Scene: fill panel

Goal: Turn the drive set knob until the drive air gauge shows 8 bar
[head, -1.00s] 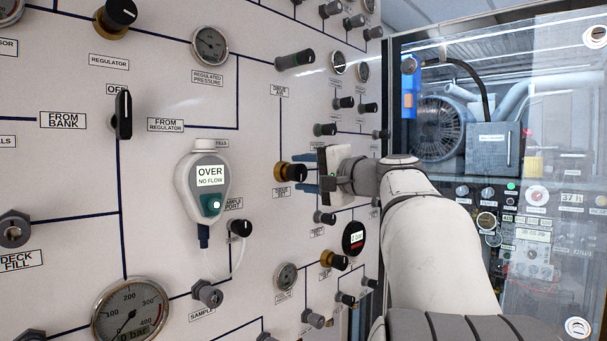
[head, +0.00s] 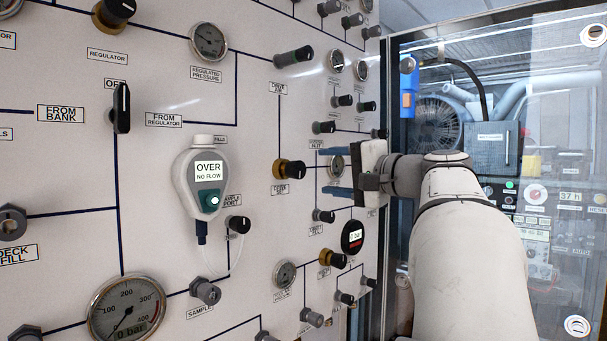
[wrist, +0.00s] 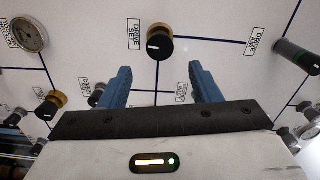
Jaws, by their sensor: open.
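The drive set knob (head: 290,169) is black with a brass collar on the white panel. A small round gauge (head: 337,168) shows between the fingers in the head view, partly covered. I cannot tell whether it is the drive air gauge, and its reading is too small to read.
A DRIVE AIR valve (head: 294,56) stands above the knob. Several other knobs and gauges crowd the panel near my gripper. A glazed machine cabinet (head: 480,60) stands at right.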

